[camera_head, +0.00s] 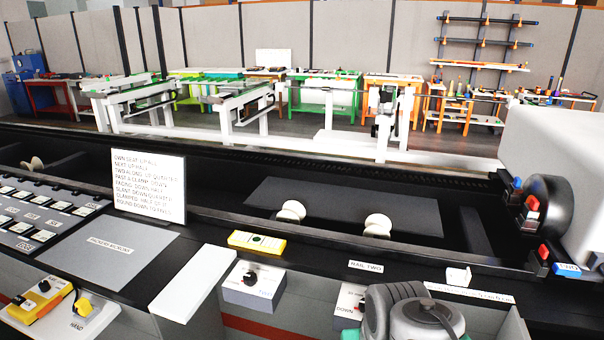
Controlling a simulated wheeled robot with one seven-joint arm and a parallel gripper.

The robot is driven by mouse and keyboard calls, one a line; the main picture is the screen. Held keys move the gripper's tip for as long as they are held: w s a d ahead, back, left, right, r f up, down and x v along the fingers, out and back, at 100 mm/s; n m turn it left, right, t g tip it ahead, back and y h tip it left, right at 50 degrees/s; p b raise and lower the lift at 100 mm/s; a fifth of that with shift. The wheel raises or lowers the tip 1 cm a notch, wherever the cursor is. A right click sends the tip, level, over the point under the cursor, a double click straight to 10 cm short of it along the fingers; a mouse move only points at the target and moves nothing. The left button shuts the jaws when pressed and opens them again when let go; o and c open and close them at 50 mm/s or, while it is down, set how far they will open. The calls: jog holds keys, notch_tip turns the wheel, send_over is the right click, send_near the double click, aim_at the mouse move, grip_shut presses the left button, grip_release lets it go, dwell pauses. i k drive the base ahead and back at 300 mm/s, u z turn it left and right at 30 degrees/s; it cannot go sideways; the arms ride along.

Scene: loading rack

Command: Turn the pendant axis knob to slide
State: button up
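A yellow control box (40,300) with a black knob (44,286) on top lies at the lower left. Beside it a yellow knob (84,307) sits on a pale plate (97,318) with a label that seems to read HAND. A second, flat yellow unit (257,242) with a dark strip lies on the console at the middle. I cannot tell for certain which of these is the pendant, and the knob settings are too small to read. A grey and green part of my arm (410,315) shows at the bottom right. My gripper's fingers are not visible.
A grey box with a black knob (250,277) stands at the middle front. Another switch box (349,300) is partly behind my arm. A white block (192,284) and an upright text sign (148,186) stand left of centre. A large white machine housing (565,165) stands right.

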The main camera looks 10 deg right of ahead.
aim_at(44, 286)
jog(key=u, duration=1.85)
jog(key=i, duration=1.25)
jog(key=u, duration=0.8)
jog(key=i, duration=1.6)
jog(key=u, duration=0.35)
